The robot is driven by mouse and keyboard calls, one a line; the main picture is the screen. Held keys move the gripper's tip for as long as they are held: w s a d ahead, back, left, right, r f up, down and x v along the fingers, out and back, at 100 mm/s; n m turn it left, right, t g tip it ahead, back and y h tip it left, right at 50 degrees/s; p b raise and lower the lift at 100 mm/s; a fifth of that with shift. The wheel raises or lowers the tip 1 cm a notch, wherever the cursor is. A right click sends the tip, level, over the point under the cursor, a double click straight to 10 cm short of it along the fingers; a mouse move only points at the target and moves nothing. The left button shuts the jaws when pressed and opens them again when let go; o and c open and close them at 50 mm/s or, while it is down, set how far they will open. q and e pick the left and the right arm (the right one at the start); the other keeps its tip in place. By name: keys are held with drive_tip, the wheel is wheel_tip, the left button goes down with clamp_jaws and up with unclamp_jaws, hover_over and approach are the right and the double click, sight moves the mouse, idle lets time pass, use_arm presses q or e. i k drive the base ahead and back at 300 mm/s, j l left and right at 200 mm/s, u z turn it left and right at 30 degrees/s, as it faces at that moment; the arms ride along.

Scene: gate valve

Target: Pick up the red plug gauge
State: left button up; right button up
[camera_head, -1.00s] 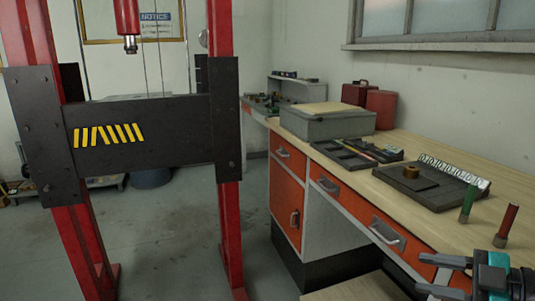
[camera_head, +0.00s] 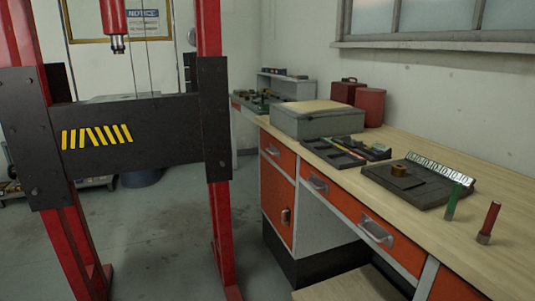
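The red plug gauge (camera_head: 489,222) stands upright on the wooden bench top at the right, with a grey lower end. A green plug gauge (camera_head: 453,201) stands upright just left of it and a little farther back. Neither of my grippers shows in the head view now, and nothing touches the red gauge.
The wooden workbench (camera_head: 415,151) has orange drawers. A dark plate with a brass piece (camera_head: 399,168), a tool tray (camera_head: 331,152), a grey box (camera_head: 316,119) and red cans (camera_head: 369,106) stand on it. A red press frame (camera_head: 209,130) stands at left.

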sight(484, 236)
drive_tip(key=z, duration=0.5)
drive_tip(key=k+z, duration=0.15)
drive_tip(key=z, duration=0.8)
drive_tip(key=k+l, duration=0.05)
